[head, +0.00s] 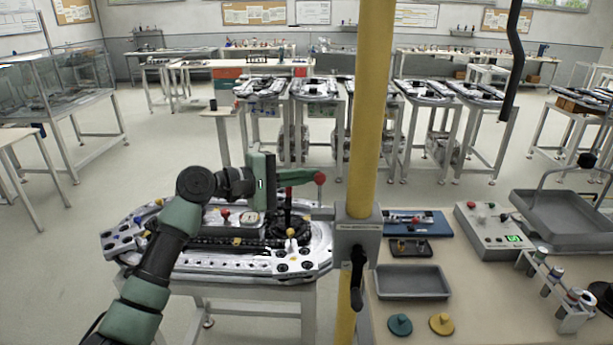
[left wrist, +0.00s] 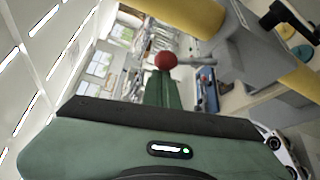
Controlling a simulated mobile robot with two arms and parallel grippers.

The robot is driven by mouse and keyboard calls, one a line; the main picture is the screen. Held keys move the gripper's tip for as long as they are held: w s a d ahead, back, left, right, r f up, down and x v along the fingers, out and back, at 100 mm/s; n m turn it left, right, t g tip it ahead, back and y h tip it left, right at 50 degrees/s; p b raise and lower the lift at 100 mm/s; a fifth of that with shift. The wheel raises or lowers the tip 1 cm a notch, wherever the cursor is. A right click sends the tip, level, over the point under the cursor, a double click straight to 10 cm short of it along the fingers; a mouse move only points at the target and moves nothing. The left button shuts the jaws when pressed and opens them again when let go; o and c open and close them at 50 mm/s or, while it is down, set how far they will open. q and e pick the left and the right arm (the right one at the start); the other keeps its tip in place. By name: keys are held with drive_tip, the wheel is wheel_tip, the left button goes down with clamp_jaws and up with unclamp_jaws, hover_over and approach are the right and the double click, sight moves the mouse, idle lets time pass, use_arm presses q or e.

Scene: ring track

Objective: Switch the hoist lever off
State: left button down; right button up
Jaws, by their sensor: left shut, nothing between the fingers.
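The hoist lever (head: 320,178) is a short rod with a red ball on its end. My right gripper is not in view.
The yellow post (head: 371,110) rises beside the lever. A black handle (head: 357,275) hangs on the box front. A ring track table (head: 210,262) lies below my arm. A bench on the right bears a grey tray (head: 413,283) and a control box (head: 492,228).

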use_arm(q)
drive_tip(key=shift+s+b, duration=0.1)
drive_tip(key=shift+b, duration=0.25)
drive_tip(key=shift+m, duration=0.3)
drive_tip(key=s+r+m+t+h+b, duration=0.1)
drive_tip(key=s+m+h+b, duration=0.3)
drive_tip(key=m+b, duration=0.5)
drive_tip(key=shift+s+h+b, duration=0.4)
drive_tip(key=shift+s+b, duration=0.85)
drive_tip(key=shift+b, duration=3.75)
